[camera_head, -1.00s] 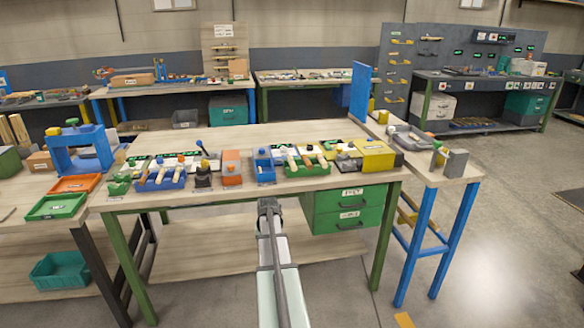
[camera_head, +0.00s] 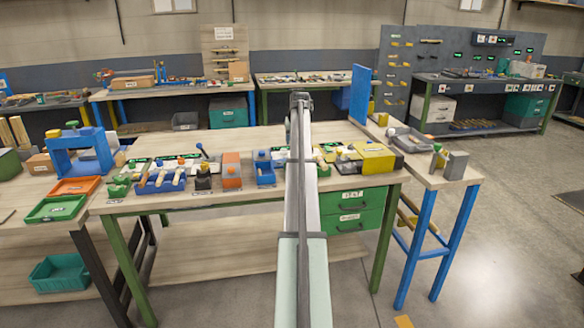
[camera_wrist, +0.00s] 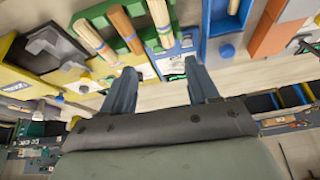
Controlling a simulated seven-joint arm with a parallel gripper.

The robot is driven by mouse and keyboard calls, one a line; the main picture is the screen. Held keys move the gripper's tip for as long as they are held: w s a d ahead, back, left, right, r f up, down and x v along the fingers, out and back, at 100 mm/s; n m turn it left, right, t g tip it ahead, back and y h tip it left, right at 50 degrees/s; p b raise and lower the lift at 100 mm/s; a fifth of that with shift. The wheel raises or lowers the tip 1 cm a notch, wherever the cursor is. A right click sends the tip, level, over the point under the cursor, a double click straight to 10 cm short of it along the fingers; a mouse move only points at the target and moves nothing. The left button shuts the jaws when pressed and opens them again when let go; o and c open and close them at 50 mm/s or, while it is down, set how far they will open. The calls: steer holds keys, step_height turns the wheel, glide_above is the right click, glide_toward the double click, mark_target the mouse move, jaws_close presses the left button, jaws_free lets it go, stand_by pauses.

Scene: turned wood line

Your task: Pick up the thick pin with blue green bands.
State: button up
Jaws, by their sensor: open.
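My gripper (camera_wrist: 162,70) is open and empty, with its two fingers apart below the pin holders in the wrist view. In the head view my gripper (camera_head: 300,98) is above the table, seen from behind. My arm hides most of these holders in the head view.
A yellow block (camera_head: 375,157) stands to the right on the table, and an orange block (camera_head: 231,170) to the left. A blue tray (camera_head: 162,180) holds other pins. A tall blue panel (camera_head: 360,93) rises at the back right.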

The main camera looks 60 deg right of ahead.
steer(key=shift+n+y, duration=0.3)
steer(key=shift+n, duration=0.3)
steer(key=x, duration=0.8)
steer(key=shift+w+f, duration=0.1)
steer(key=shift+f, duration=0.3)
steer(key=shift+a+x, duration=0.15)
steer(key=shift+x, duration=1.2)
steer(key=shift+a+x, duration=0.1)
steer(key=shift+x, duration=1.25)
jaws_close()
